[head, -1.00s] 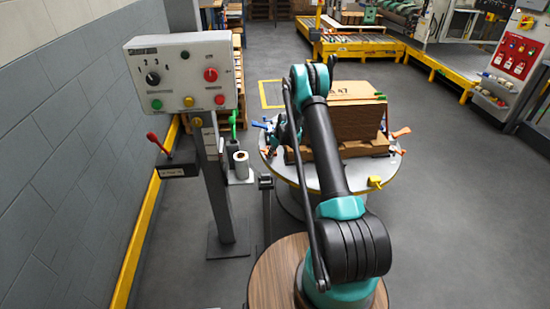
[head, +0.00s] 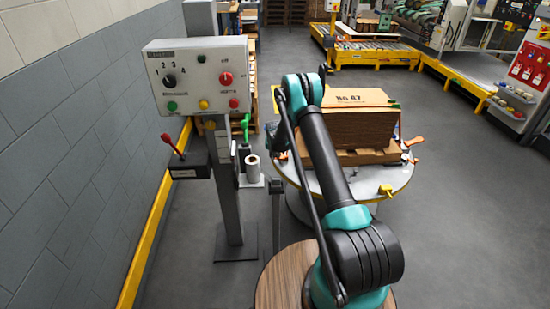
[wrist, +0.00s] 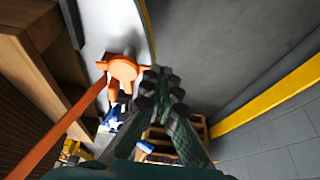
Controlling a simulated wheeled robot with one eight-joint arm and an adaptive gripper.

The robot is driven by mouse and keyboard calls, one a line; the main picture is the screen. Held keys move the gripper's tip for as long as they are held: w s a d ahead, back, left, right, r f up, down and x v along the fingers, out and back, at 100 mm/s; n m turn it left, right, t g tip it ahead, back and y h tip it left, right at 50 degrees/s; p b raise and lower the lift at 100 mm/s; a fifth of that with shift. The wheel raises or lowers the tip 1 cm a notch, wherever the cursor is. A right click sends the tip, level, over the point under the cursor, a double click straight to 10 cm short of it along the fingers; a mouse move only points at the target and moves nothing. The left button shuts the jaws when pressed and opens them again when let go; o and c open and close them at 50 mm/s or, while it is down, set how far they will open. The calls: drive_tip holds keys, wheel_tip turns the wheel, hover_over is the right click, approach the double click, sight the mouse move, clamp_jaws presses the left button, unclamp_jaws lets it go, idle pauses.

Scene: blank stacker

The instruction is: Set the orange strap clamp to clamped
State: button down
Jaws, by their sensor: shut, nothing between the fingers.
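The orange strap clamp (wrist: 123,68) shows in the wrist view, left of my fingertips, at the rim of the pale round table. Its orange strap (wrist: 62,125) runs down to the left beside a brown box. I cannot tell from this angle whether its lever is up or down. My gripper (wrist: 165,80) is shut and empty, with its tips close to the right of the clamp; contact is unclear. In the head view my arm hides the gripper. A small orange part (head: 282,155) shows at the table's left, and an orange handle (head: 413,141) at its right.
Cardboard boxes (head: 362,128) stand on the round table (head: 372,186), which has a yellow part (head: 386,190) at its front rim. Blue parts (wrist: 128,122) sit near the clamp. A control panel (head: 200,78) on a post stands left of my arm. Floor on the right is clear.

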drive_tip(key=shift+w+a, duration=0.3)
drive_tip(key=shift+w, duration=0.1)
idle(0.6)
